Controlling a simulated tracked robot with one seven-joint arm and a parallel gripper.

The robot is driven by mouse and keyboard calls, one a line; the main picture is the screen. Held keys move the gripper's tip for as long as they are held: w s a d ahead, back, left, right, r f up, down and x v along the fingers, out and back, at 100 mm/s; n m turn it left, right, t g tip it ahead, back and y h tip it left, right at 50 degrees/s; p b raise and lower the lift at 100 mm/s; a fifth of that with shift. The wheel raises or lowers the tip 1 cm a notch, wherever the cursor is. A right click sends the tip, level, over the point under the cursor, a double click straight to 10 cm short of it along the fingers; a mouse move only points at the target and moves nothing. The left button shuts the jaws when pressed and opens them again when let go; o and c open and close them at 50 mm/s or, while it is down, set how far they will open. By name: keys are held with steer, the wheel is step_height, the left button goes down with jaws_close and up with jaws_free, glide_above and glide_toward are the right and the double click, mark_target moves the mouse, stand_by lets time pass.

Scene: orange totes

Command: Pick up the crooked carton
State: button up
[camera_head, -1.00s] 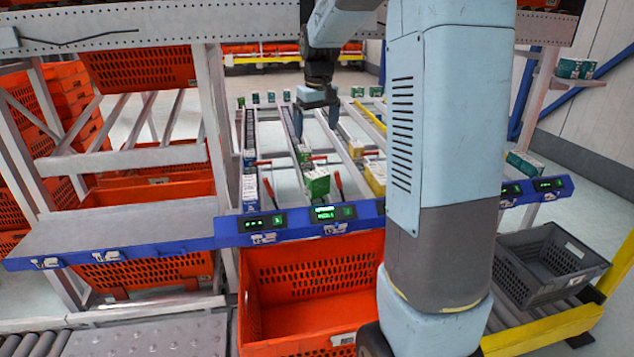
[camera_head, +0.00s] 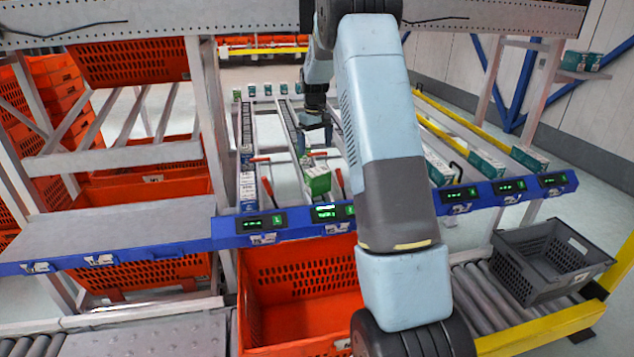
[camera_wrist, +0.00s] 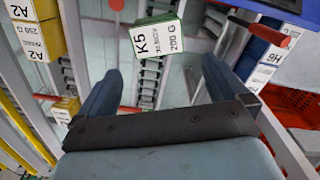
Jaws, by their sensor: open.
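The crooked carton (camera_head: 317,180) is green and white and sits askew at the front end of a flow lane in the head view. In the wrist view the carton (camera_wrist: 158,50) shows a white face marked K5 and 200 G, with a green edge, and lies tilted across the lane. My gripper (camera_head: 315,132) is above and behind the carton in the head view. In the wrist view my gripper (camera_wrist: 160,80) is open and empty, its fingers apart on either side of the view, with the carton ahead of the gap.
Yellow A2 cartons (camera_wrist: 36,38) stand in a lane on the left of the wrist view. Red levers (camera_wrist: 267,33) flank the lane. A blue rail (camera_head: 285,222) crosses the lane fronts. An empty orange tote (camera_head: 300,285) is below and a grey crate (camera_head: 550,262) stands right.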

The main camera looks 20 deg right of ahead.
mark_target(317, 170)
steer(key=f, duration=1.3)
steer(key=shift+s+d, duration=0.1)
steer(key=shift+d, duration=0.25)
steer(key=c, duration=0.8)
steer(key=shift+c, duration=0.2)
steer(key=shift+r, duration=0.2)
